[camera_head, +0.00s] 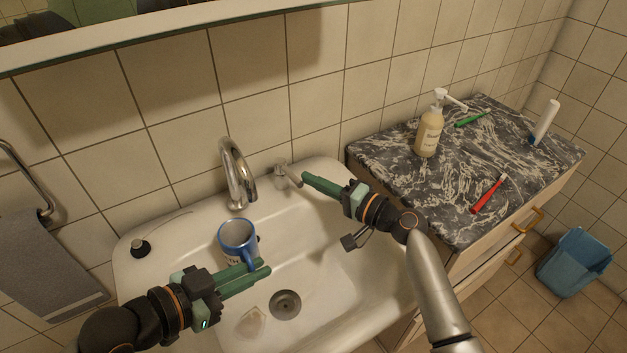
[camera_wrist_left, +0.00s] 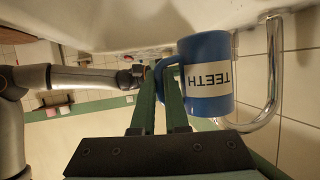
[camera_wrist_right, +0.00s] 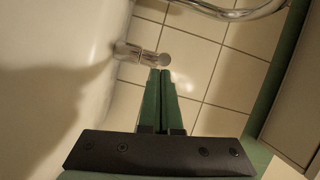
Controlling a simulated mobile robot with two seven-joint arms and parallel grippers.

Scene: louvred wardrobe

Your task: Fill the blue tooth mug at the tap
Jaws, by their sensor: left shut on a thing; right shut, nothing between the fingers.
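The blue tooth mug (camera_head: 236,240) is upright over the basin, its mouth just in front of and below the curved chrome tap spout (camera_head: 237,172). My left gripper (camera_head: 262,268) is shut on the mug's handle. In the left wrist view the mug (camera_wrist_left: 208,72) shows a label reading TEETH, and the fingers (camera_wrist_left: 160,105) are at its handle. The tap's lever (camera_head: 285,174) stands right of the spout. My right gripper (camera_head: 306,178) is shut and empty, its tips close to the lever. In the right wrist view the lever (camera_wrist_right: 140,53) is just beyond the fingertips (camera_wrist_right: 160,75); contact cannot be told.
The white basin (camera_head: 330,262) has a drain (camera_head: 286,304), a soap piece (camera_head: 251,322) and a black plug (camera_head: 140,248). The marbled counter (camera_head: 400,170) at right carries a soap bottle (camera_head: 429,132), a red toothbrush (camera_head: 487,195), a green toothbrush (camera_head: 470,119) and a white tube (camera_head: 546,120).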

